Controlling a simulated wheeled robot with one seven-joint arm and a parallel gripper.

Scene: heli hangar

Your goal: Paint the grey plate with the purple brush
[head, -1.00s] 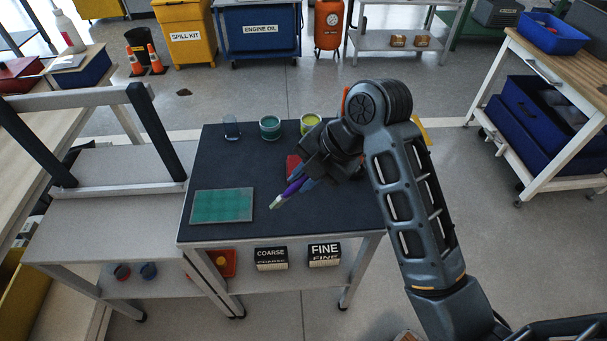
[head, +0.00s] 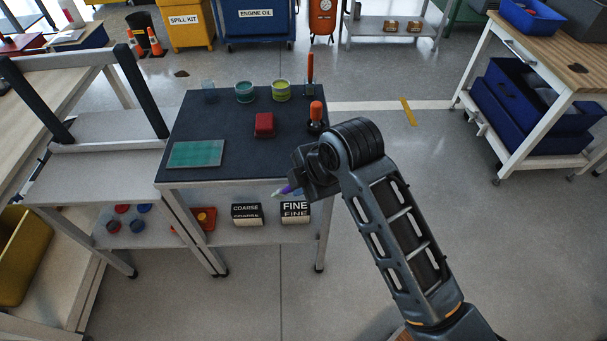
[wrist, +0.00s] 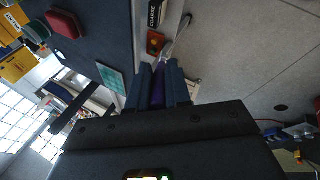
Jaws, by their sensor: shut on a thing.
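The plate (head: 195,153) lies flat at the left front of the dark-topped table (head: 225,120). Its face is mostly teal-green, with a thin greyish border; it also shows in the wrist view (wrist: 110,78). My gripper (head: 295,182) is shut on the purple brush (head: 288,188), off the table's front right edge and to the right of the plate, apart from it. The brush's pale green tip (head: 277,194) points left and slightly down. In the wrist view the purple handle (wrist: 158,88) sits between the fingers.
A clear cup (head: 209,92), a teal jar (head: 244,91) and a yellow-green jar (head: 281,90) stand along the table's back. A red block (head: 264,124) and orange-handled tools (head: 316,115) are on the right. Boxes sit on the lower shelf (head: 265,225). Floor is open at right.

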